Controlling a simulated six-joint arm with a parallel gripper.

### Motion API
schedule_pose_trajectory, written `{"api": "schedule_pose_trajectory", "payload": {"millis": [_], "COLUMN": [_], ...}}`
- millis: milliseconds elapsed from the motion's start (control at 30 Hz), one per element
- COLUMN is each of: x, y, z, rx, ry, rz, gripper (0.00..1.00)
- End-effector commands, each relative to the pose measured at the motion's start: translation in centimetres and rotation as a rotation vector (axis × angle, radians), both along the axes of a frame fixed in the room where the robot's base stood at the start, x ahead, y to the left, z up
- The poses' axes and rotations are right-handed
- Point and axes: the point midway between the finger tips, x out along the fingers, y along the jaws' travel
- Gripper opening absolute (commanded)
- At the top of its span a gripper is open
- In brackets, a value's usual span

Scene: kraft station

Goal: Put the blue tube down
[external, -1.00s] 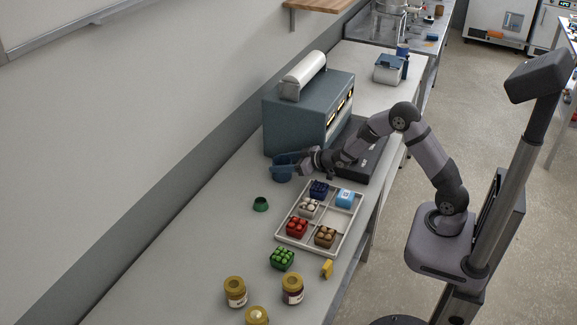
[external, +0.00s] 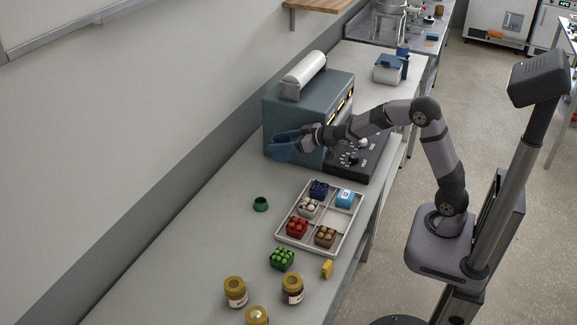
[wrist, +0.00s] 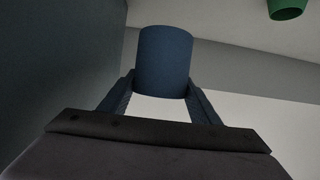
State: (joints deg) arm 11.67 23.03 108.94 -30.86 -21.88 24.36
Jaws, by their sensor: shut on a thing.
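The blue tube (wrist: 165,60) is held between the two fingers of my gripper (wrist: 162,85) in the wrist view. In the external view my gripper (external: 292,139) is shut on the blue tube (external: 281,151), in front of the left part of the large blue-grey machine. The tube appears raised above the table, with no contact with the tabletop visible. The gripper fingers partly cover it in the external view.
The blue-grey machine (external: 290,112) stands close behind the tube. A small green cup (external: 261,204) stands on the table (external: 205,240) nearby. Several jars (external: 235,291) stand at the front. The table left of the tray is mostly clear.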

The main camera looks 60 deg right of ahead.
Motion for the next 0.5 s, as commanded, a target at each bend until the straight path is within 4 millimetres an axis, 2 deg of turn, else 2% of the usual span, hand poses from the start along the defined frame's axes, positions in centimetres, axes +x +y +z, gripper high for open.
{"api": "schedule_pose_trajectory", "payload": {"millis": [167,267,367,500], "x": [0.2,0.3,0.4,0.1], "y": [1.3,3.3,6.6,12.5], "z": [0.5,0.9,0.9,0.1], "rx": [0.000,0.001,0.001,0.002], "ry": [-0.001,0.000,0.003,0.006], "rz": [0.021,0.054,0.105,0.199], "gripper": [0.32,0.32,0.32,0.32]}}
